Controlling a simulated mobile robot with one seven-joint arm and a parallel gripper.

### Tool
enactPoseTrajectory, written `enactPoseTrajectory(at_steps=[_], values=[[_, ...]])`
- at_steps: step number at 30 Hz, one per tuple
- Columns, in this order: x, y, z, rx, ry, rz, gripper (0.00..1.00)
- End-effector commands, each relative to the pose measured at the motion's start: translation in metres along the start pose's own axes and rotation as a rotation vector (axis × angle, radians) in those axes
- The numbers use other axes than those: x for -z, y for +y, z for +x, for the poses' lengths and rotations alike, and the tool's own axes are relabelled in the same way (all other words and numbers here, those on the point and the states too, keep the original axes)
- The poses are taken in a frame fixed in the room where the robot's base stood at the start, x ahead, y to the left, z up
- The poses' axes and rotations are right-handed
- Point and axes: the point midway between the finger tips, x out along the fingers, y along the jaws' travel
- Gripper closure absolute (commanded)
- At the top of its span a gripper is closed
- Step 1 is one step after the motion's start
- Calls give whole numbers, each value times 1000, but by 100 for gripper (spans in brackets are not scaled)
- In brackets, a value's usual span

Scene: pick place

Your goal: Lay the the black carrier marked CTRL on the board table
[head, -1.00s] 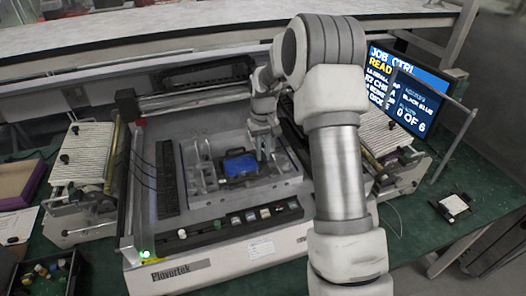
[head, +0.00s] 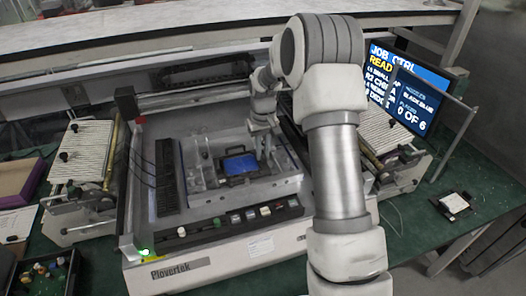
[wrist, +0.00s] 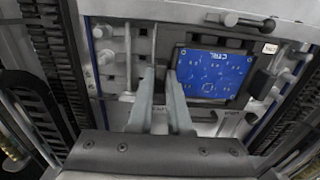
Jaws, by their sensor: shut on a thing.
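The black carrier (wrist: 176,62) holds a blue board (wrist: 213,74) with white CTRL lettering and several small marks. It lies flat, or very nearly so, over the grey board table (head: 196,181) of the machine. Whether it touches the surface beneath I cannot tell. In the head view the blue board (head: 240,164) shows near the table's middle. My gripper (wrist: 161,76) is at the carrier's left side in the wrist view, with its fingers close together and shut on the carrier's edge. The fingers hide the exact grip. In the head view my gripper (head: 263,155) is just right of the blue board.
Metal posts and blocks stand around the board table. A row of small switches (head: 240,217) runs along the machine's front. Ribbed feeders (head: 85,150) flank it. A monitor (head: 405,90) stands at the right. A small black-framed item (head: 453,203) lies on the green bench.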

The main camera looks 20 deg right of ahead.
Motion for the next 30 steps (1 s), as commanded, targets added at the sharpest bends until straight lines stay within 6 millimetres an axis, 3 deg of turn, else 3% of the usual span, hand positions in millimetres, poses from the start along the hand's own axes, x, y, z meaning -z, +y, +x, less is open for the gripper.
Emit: enactPoseTrajectory(at_steps=[30], values=[[0,0,9,0,0,0,100]])
